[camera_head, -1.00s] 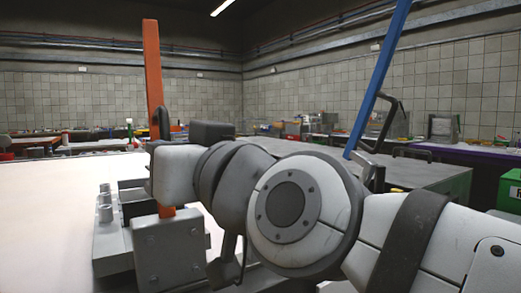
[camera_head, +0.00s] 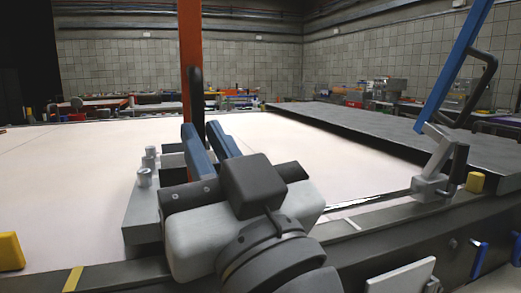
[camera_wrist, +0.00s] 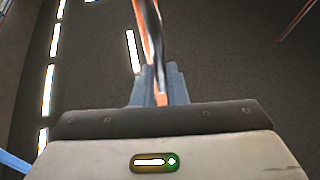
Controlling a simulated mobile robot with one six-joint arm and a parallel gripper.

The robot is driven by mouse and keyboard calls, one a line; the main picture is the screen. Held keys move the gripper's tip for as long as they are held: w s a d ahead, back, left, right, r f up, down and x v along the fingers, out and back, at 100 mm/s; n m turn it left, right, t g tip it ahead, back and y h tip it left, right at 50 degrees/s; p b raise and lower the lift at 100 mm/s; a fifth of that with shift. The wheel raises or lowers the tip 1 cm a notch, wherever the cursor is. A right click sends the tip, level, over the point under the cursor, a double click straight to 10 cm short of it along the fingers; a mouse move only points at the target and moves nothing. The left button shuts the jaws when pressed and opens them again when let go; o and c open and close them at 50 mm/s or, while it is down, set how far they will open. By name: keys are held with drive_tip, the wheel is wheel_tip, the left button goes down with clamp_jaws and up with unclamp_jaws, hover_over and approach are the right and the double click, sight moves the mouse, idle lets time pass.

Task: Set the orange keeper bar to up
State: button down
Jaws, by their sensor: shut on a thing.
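The orange keeper bar (camera_head: 190,50) stands upright at the left centre of the head view, with a black handle (camera_head: 196,105) on its side. In the wrist view the bar (camera_wrist: 160,98) and its dark handle (camera_wrist: 151,20) run up from between the blue fingers. My gripper (camera_head: 203,128) has both blue fingers raised at the handle and is shut on it; the exact contact is partly hidden. My gripper also shows in the wrist view (camera_wrist: 157,70). The bar's foot is hidden behind my gripper.
A grey metal mount (camera_head: 142,209) with round pegs (camera_head: 144,177) stands beside my gripper. At right, a tilted blue bar (camera_head: 455,62) with a black handle rises from a grey bracket (camera_head: 430,188). Yellow blocks sit at right (camera_head: 475,181) and left (camera_head: 10,251). The white tabletop (camera_head: 70,180) is largely clear.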

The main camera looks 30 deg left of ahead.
drive_tip(key=shift+f, duration=0.3)
drive_tip(key=c, duration=1.8)
unclamp_jaws()
drive_tip(key=shift+c, duration=0.2)
drive_tip(key=o, duration=0.4)
drive_tip(key=shift+r, duration=0.15)
drive_tip(key=p+v, duration=0.1)
drive_tip(key=v, duration=0.7)
drive_tip(key=shift+a+p, duration=0.1)
drive_tip(key=shift+p, duration=0.3)
